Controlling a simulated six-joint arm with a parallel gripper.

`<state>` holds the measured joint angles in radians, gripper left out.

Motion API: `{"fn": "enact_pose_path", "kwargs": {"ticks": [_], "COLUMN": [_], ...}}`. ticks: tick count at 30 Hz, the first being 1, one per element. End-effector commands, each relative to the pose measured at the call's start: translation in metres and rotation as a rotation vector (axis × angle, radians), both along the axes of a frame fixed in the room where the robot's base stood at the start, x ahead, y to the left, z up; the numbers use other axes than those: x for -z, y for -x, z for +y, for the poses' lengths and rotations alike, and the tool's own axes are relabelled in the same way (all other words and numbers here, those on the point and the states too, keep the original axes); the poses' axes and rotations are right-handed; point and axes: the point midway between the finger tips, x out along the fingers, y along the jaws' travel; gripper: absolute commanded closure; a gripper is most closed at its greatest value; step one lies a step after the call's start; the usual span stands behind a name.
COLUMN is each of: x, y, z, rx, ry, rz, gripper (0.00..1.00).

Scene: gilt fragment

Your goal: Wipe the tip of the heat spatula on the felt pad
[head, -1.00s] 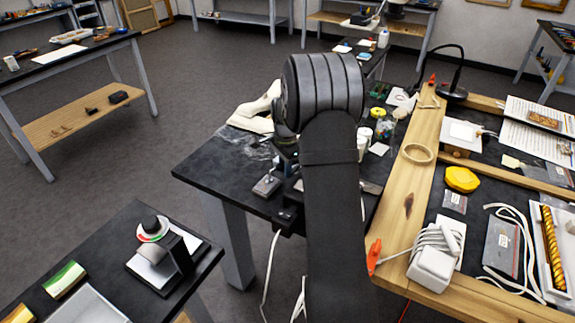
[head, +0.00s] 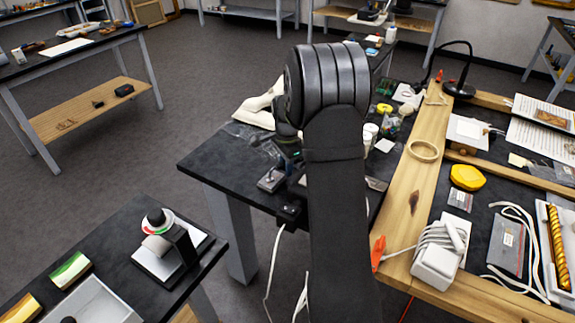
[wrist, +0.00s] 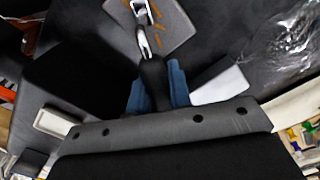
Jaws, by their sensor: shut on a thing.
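The heat spatula (wrist: 152,76) shows in the wrist view, with a black handle and a bright metal end pointing away from my wrist. My gripper (wrist: 157,90) is shut on its handle between two blue fingertips. The metal end lies over or close to a grey square plate (wrist: 178,32) with orange-brown marks and a small metal fitting; I cannot tell whether they touch. I cannot tell for sure which thing is the felt pad.
Clear crumpled film (wrist: 285,48) lies right of the plate, and a white flat piece (wrist: 220,85) lies near the fingers. In the head view, a wooden frame (head: 408,200) with a white adapter (head: 437,262) is at the right. A side table (head: 110,240) stands front left.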

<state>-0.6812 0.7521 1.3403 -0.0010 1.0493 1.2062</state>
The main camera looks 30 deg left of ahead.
Motion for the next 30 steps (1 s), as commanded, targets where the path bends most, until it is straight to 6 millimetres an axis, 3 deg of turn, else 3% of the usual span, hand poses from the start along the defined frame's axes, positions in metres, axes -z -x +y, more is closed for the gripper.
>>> {"fn": "enact_pose_path", "kwargs": {"ticks": [7,24,30], "x": [-0.005,-0.045,-0.050], "y": [0.000,0.000,0.000], "z": [0.000,0.000,0.000], "rx": [0.000,0.000,0.000], "ry": [-0.001,-0.001,-0.001], "rz": [-0.002,-0.002,-0.001], "gripper": [1.00,1.00,1.00]}}
